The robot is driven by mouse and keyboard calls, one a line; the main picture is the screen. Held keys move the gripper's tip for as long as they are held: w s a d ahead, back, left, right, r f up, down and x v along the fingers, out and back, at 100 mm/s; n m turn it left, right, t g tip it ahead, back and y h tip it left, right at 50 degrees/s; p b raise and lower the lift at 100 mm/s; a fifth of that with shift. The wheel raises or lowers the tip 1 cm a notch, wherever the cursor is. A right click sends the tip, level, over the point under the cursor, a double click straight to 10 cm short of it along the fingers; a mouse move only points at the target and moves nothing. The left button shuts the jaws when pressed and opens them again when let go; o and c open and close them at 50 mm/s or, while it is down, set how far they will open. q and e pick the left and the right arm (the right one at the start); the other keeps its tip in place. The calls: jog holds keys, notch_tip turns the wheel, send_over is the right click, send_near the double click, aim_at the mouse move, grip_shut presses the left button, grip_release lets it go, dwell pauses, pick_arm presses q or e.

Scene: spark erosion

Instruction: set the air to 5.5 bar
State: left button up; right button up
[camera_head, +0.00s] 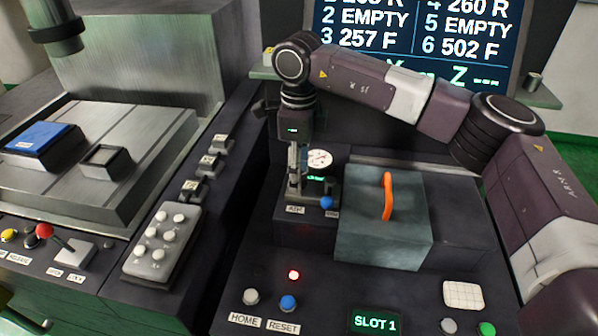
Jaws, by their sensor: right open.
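A round white air gauge (319,160) with a dark needle stands on the console's back ledge; its scale is too small to read. A small green readout (316,179) sits just below it, also unreadable. A blue knob (327,203) is at the front, beside the AIR label (295,210). My right gripper (297,181) points down, open, just left of the gauge and above and left of the blue knob. It hides part of the air unit, and I cannot tell whether it touches it. My left gripper is out of view.
A grey box with an orange handle (388,196) stands right of the air unit. HOME and RESET buttons (288,302), a lit red lamp (294,274) and a SLOT 1 display (375,322) are in front. A grey keypad (158,243) lies left. A dark screen (420,45) is behind.

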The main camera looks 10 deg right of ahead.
notch_tip(320, 180, up, 12)
dwell(0.5)
jog(key=shift+r, duration=0.15)
